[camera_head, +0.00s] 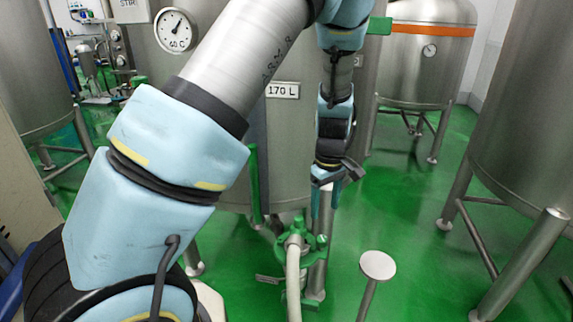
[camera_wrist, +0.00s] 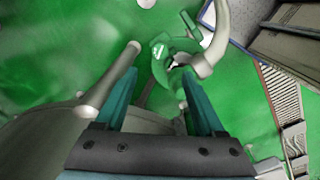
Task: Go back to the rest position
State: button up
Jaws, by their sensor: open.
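My gripper (camera_head: 326,196) hangs pointing down in front of the steel tank (camera_head: 285,130) marked 170 L, held by my blue and grey arm. In the wrist view its two teal fingers (camera_wrist: 155,100) stand well apart with nothing held between them. A green valve or pump fitting (camera_head: 318,242) with a pale hose (camera_head: 293,275) stands below and left of the gripper in the head view. In the wrist view the green fitting (camera_wrist: 160,62) lies beyond the fingertips, apart from them as far as I can tell.
A round-topped steel post (camera_head: 377,265) stands at the front right. A large tank (camera_head: 525,110) on legs fills the right side, and an orange-banded tank (camera_head: 428,65) stands behind. Green floor (camera_head: 410,240) is clear between them. A dial gauge (camera_head: 174,30) sits on the middle tank.

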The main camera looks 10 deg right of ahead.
jog(key=s+a+r+m, duration=0.1)
jog(key=a+r, duration=0.4)
jog(key=a, duration=0.5)
jog(key=s+a+r+m+t+p, duration=0.1)
jog(key=a+r, duration=0.4)
jog(key=a, duration=0.5)
jog(key=s+a+r+m+p, duration=0.1)
jog(key=a+r+m, duration=0.2)
jog(key=a, duration=0.7)
jog(key=shift+s+r+t, duration=0.3)
jog(key=shift+s+r, duration=0.1)
jog(key=shift+r, duration=0.55)
jog(key=shift+c, duration=0.2)
